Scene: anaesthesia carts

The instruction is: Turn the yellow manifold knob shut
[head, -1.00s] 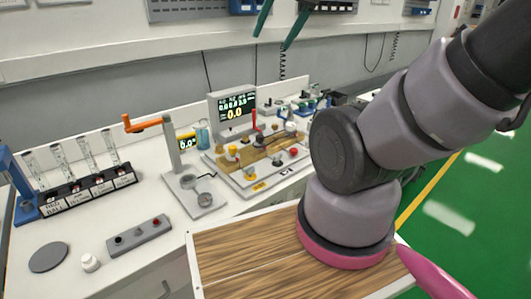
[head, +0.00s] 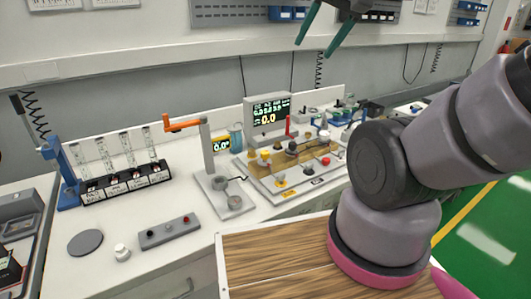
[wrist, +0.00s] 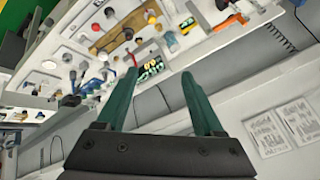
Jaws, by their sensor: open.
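A small manifold with a yellow knob (head: 265,156) stands on the tan panel of a grey-white bench unit (head: 262,188), left of centre in the head view. I cannot tell which way the knob is turned. My gripper (head: 314,48) is open and empty, high above the back of the bench, well apart from the knob. In the wrist view its two green fingers (wrist: 159,74) are spread with nothing between them. The panel (wrist: 122,22) shows beyond them, with its small knobs hard to tell apart.
A display (head: 268,117) stands behind the panel. An orange-handled crank stand (head: 207,150) and a blue-grey cup (head: 236,135) are to its left. A flowmeter rack (head: 125,182) is farther left. A wood-topped surface (head: 270,258) lies in front, beneath my arm. The wall closes off the back.

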